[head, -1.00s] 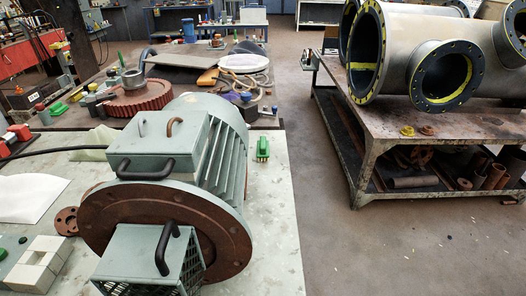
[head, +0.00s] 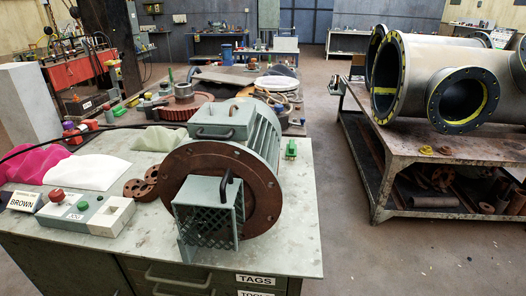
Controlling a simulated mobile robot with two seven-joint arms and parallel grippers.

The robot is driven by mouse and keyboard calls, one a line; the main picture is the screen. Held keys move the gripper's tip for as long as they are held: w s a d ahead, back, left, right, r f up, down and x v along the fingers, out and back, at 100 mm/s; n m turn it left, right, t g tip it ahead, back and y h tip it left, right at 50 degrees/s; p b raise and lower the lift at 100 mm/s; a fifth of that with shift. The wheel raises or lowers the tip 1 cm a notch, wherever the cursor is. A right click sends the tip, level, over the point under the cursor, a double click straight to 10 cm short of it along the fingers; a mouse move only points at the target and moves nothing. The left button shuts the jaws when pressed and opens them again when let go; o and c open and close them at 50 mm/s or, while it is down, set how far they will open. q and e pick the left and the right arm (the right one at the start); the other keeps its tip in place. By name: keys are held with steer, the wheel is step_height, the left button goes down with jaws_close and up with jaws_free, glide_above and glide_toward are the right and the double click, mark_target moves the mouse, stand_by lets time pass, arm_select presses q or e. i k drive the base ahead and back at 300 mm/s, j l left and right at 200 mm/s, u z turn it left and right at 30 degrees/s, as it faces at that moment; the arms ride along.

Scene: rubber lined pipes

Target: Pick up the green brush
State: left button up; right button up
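A small green object (head: 291,149), which looks like the green brush, stands on the grey bench top (head: 297,205). It is to the right of the grey-green motor (head: 262,135), near the bench's right edge. It is small in the picture, so its bristles cannot be made out. Neither of my grippers is in view.
The motor with its brown flange (head: 262,200) and mesh guard fills the bench's middle. A control box (head: 85,215), white cloth (head: 85,172) and pink cloth (head: 30,167) lie left. A pipe table (head: 400,160) stands right, with clear floor (head: 335,240) between.

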mark_target(291, 148)
steer(key=u, duration=1.65)
steer(key=l+u, duration=0.1)
steer(key=l, duration=0.6)
steer(key=l+u, duration=0.15)
steer(key=l, duration=0.6)
steer(key=k+l+u, duration=0.1)
steer(key=l, duration=0.6)
